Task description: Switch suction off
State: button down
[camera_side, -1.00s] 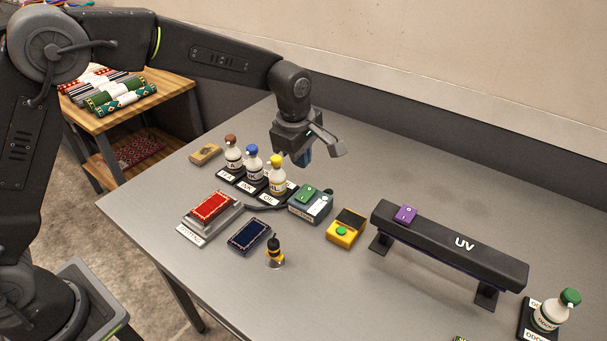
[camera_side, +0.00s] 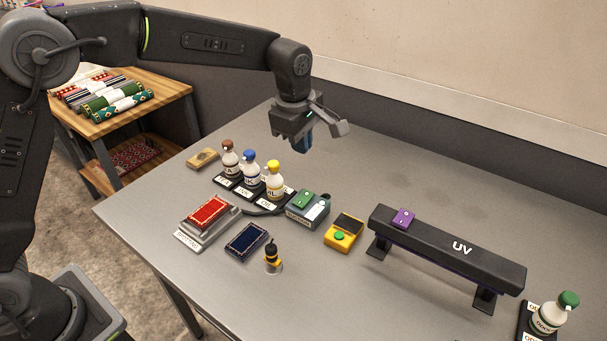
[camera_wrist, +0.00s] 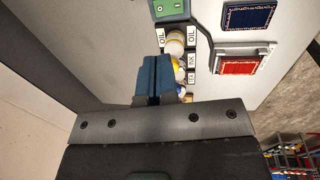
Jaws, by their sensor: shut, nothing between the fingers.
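The suction unit is a grey-green box (camera_side: 309,213) on the table with a green rocker switch (camera_side: 303,200) on top. In the wrist view the green switch (camera_wrist: 170,8) shows at the top edge, partly cut off. A dark hose runs from the box toward the grey stand with the red rug piece (camera_side: 208,213). My gripper (camera_side: 307,148) is shut and empty, in the air above and behind the box, clear of it. Its blue fingers (camera_wrist: 154,78) are together in the wrist view. I cannot tell the switch's position.
Brown-, blue- and yellow-capped bottles (camera_side: 274,183) stand left of the box. A yellow device (camera_side: 343,234) with a green button is right of it, then the UV bar (camera_side: 440,245) with a purple switch.

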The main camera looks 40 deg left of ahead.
aim_at(304, 198)
jog(key=f, duration=0.4)
jog(key=w+f, duration=0.1)
jog(key=f, duration=0.4)
jog(key=w+f, duration=0.1)
jog(key=f, duration=0.4)
jog(key=shift+w, duration=0.1)
jog(key=shift+f, duration=0.2)
dwell(0.3)
jog(key=shift+s+r, duration=0.2)
jog(key=shift+s, duration=0.55)
jog(key=shift+r, duration=0.1)
